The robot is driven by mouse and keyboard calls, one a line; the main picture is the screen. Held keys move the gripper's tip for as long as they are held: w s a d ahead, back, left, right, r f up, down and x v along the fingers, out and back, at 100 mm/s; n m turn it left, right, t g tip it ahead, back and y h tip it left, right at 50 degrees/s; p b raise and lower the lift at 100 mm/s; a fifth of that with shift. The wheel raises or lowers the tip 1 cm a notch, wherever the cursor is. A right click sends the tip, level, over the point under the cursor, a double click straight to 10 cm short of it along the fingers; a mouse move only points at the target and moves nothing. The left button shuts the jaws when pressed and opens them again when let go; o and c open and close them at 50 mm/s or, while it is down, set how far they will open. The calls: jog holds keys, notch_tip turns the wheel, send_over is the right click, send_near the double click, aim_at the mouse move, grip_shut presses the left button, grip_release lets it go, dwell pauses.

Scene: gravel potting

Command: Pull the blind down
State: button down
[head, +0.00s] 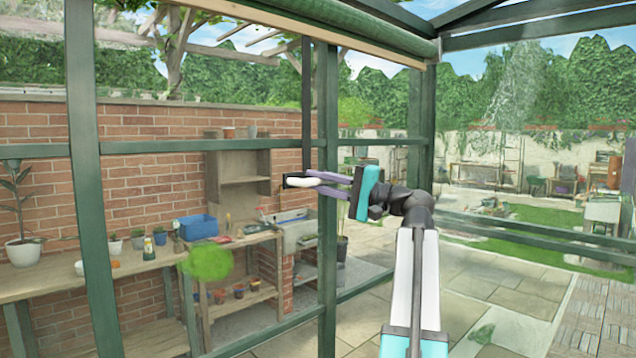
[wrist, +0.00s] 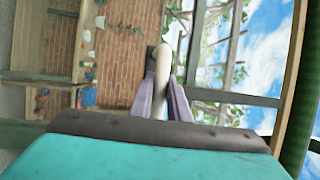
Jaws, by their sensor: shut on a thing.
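The blind is rolled up as a green roll (head: 385,30) along the top of the window frame, with a pale wooden bar (head: 300,27) below it. A dark strap (head: 306,105) hangs down from the bar to a pale pull handle (head: 298,182). My gripper (head: 314,181) is shut on the handle, its purple fingers to either side of it. In the wrist view the pale handle (wrist: 162,62) sits between the fingertips (wrist: 162,78). The green roll (wrist: 300,140) shows at the right edge there. The fingers hide part of the handle.
Green window posts (head: 328,220) and a crossbar (head: 250,144) stand close to my gripper. Beyond are a wooden bench (head: 90,279) with pots, a blue crate (head: 199,227), a shelf (head: 238,170) and a brick wall (head: 130,190). Paving (head: 510,290) lies clear at right.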

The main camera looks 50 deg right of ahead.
notch_tip(320, 180, down, 77)
jog(key=b, duration=3.1)
jog(key=shift+r, duration=0.2)
jog(key=c, duration=1.7)
grip_release()
jog(key=shift+f, duration=0.1)
jog(key=shift+s, duration=0.15)
jog(key=p+v, duration=0.2)
jog(key=v, duration=1.1)
jog(key=shift+s+d, duration=0.1)
jog(key=shift+s, duration=0.2)
